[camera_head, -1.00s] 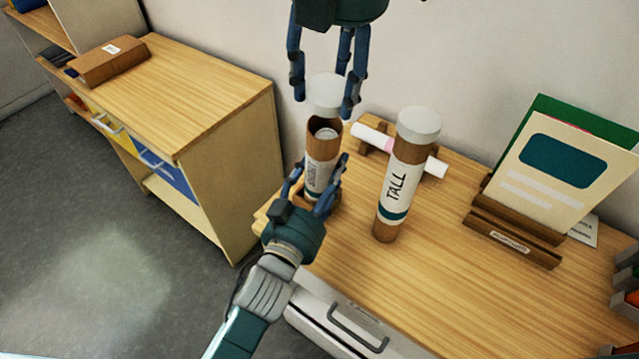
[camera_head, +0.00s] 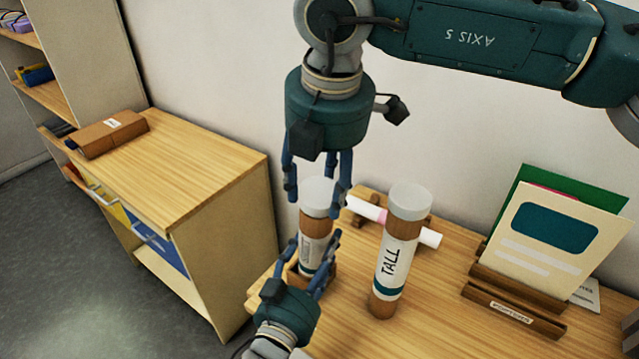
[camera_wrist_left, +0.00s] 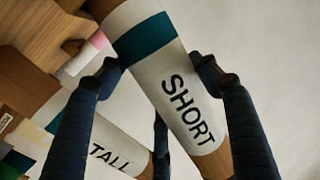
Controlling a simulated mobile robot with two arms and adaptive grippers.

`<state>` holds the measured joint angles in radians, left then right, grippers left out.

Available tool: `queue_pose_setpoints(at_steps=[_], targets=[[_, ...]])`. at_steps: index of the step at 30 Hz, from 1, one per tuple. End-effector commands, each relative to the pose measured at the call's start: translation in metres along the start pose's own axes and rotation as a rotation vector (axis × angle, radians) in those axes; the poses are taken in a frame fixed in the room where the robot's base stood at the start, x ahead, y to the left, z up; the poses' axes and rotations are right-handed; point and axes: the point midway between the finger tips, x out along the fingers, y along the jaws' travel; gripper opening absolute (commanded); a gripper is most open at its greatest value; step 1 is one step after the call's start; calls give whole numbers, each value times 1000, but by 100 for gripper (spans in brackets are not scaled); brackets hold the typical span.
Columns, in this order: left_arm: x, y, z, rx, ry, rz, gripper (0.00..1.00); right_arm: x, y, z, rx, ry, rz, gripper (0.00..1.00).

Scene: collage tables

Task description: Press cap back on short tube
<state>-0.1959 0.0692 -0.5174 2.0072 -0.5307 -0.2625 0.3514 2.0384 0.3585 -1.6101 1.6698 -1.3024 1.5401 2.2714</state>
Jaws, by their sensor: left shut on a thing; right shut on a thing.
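The short tube (camera_head: 316,228) stands upright at the table's left side, brown with a white label. My left gripper (camera_head: 315,250) is shut around its label. In the left wrist view the short tube (camera_wrist_left: 170,75) lies between the fingers, with the word SHORT and a teal band showing. My right gripper (camera_head: 317,202) comes down from above and is shut on the white cap (camera_head: 318,190). The cap is in line with the tube and meets its top; the tube's mouth is hidden. I cannot tell how far down the cap sits.
The capped tall tube (camera_head: 396,260) stands close to the right of the short tube. Behind it a white and pink roll (camera_head: 372,210) lies on a wooden rest. A card holder (camera_head: 515,310) is at the right. A wooden cabinet (camera_head: 200,160) stands at the left.

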Motion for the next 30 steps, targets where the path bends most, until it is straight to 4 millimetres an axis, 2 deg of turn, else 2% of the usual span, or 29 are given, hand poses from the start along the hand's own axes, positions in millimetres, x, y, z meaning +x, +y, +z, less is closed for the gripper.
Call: queue_pose_setpoints(at_steps=[5,15,30], targets=[[0,0,1,1,-1,0,16,1,0,0,0,0,0,39],[0,0,1,1,-1,0,16,18,-1,0,-2,0,-1,39],[0,0,1,2,-1,0,16,18,0,0,-1,0,1,39]])
